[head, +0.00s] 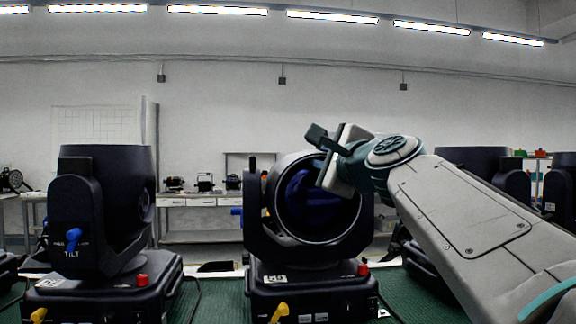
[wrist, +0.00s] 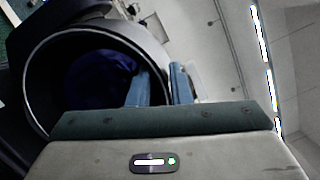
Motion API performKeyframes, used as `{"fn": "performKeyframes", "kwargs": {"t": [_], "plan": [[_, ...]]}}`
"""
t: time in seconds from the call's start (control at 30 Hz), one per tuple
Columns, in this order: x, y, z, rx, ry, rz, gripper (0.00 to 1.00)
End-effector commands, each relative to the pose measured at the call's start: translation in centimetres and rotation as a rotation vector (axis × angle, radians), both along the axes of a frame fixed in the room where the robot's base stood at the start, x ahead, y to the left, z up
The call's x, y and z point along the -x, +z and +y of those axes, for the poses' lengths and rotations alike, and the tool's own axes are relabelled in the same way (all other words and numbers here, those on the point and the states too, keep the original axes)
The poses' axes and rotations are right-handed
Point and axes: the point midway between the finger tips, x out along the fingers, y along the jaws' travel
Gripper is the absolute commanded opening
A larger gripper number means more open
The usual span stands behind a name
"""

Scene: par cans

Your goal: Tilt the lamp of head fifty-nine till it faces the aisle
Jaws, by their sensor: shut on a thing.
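The middle moving head on the green-topped bench has a white label (head: 275,279) that seems to read 59. Its lamp (head: 300,225) is a black round barrel with a dark blue lens, sitting in a black yoke (head: 257,225). The lens faces roughly toward my head camera. My gripper (head: 338,165) is at the upper right of the lamp's rim. In the wrist view my gripper (wrist: 160,86) has one finger inside the barrel of the lamp (wrist: 45,92) and one outside, shut on the rim. The fingertips are hidden in the head view.
Another black head (head: 105,200) marked TILT, with a blue lever (head: 73,238), stands at left. More heads (head: 490,165) stand at right, partly behind my arm. A yellow lever (head: 279,312) and red button (head: 363,269) are on the middle base. Tables with lamps stand behind.

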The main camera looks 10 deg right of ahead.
Motion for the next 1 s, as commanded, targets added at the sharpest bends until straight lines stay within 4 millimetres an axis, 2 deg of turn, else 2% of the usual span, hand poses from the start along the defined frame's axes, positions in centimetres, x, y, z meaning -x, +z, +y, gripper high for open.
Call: {"fn": "performKeyframes", "kwargs": {"t": [0.43,0.47,0.5,0.53,1.0], "plan": [[0.13,0.25,-0.16,-0.004,-0.004,-0.009,0.0],[0.13,0.25,-0.16,-0.004,-0.004,-0.009,0.24],[0.13,0.24,-0.14,-0.004,-0.004,-0.009,0.35],[0.12,0.23,-0.14,-0.003,-0.003,-0.008,0.38],[0.57,-0.11,-0.38,-0.001,-0.004,-0.006,0.38]]}}
